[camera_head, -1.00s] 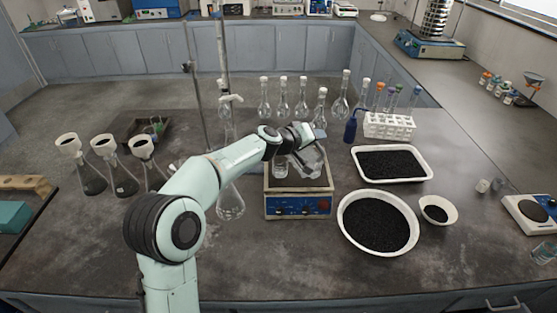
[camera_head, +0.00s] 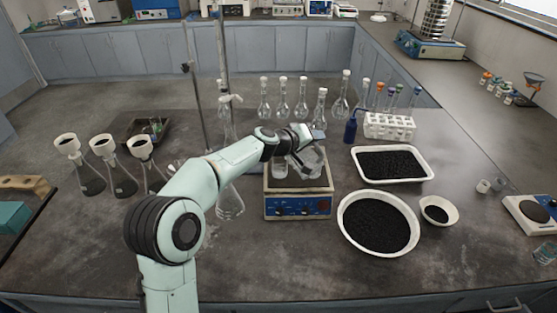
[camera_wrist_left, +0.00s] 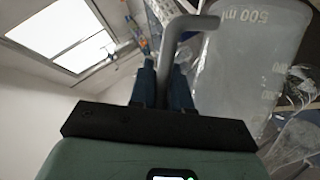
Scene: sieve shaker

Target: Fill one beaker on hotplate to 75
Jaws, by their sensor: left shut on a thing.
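My left gripper (camera_head: 304,160) is above the hotplate, just right of the beaker. It is shut on the handle of a clear jug (camera_head: 316,163). In the left wrist view the fingers (camera_wrist_left: 165,88) close around the grey handle, and the jug (camera_wrist_left: 235,60) shows a 500 ml mark. The jug looks tilted there. Whether liquid flows is not clear. My right gripper is not in view.
A white tray (camera_head: 427,165), a big bowl (camera_head: 345,222) and a small bowl (camera_head: 455,214) of black grains lie right of the hotplate. Flasks (camera_head: 283,100), a blue bottle (camera_head: 350,130) and a tube rack (camera_head: 390,130) stand behind. Flasks with funnels (camera_head: 120,182) stand left. The front is clear.

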